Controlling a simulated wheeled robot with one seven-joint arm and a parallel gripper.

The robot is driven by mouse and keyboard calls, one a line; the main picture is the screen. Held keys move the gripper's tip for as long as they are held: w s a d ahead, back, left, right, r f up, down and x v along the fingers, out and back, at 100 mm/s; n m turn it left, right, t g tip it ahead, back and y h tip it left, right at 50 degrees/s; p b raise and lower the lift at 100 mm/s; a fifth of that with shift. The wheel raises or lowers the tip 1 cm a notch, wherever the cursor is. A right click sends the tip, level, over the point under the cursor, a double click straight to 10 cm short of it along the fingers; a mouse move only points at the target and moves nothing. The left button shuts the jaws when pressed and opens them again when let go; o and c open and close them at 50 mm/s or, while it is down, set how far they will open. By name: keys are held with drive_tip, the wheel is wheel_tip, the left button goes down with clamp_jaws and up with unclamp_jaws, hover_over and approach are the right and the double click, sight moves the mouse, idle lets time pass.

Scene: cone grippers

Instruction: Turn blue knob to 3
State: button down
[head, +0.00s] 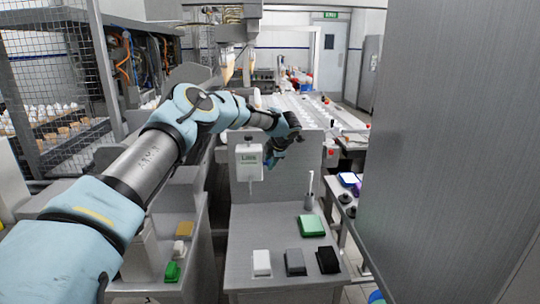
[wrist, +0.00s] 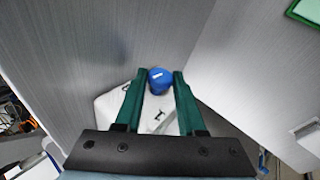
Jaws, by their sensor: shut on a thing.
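The blue knob (wrist: 160,82) is in the wrist view, between the tips of the two green fingers of my gripper (wrist: 158,75). It has a short white mark on its face. My gripper is shut on it. A white box (wrist: 112,101) with dark markings lies just beside and below the knob; the fingers hide part of it. In the head view my gripper (head: 273,158) is small and dark, beside the upright steel panel, and the knob is not visible there.
A white dispenser (head: 249,160) hangs on the steel panel (head: 285,178) left of my gripper. The steel table (head: 280,242) below holds a green pad (head: 311,226), white, grey and black blocks, and a brush in a holder (head: 309,200). A large grey cabinet (head: 455,140) blocks the right.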

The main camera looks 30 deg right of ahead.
drive_tip(key=shift+d+g, duration=0.1)
drive_tip(key=shift+g, duration=0.5)
drive_tip(key=shift+w+g+y, duration=0.1)
drive_tip(key=shift+g+y, duration=0.5)
drive_tip(key=shift+g, duration=0.2)
drive_tip(key=c, duration=0.5)
unclamp_jaws()
drive_tip(key=shift+w+r, duration=0.1)
drive_tip(key=shift+r, duration=0.05)
drive_tip(key=shift+t+h, duration=0.3)
drive_tip(key=shift+t, duration=0.2)
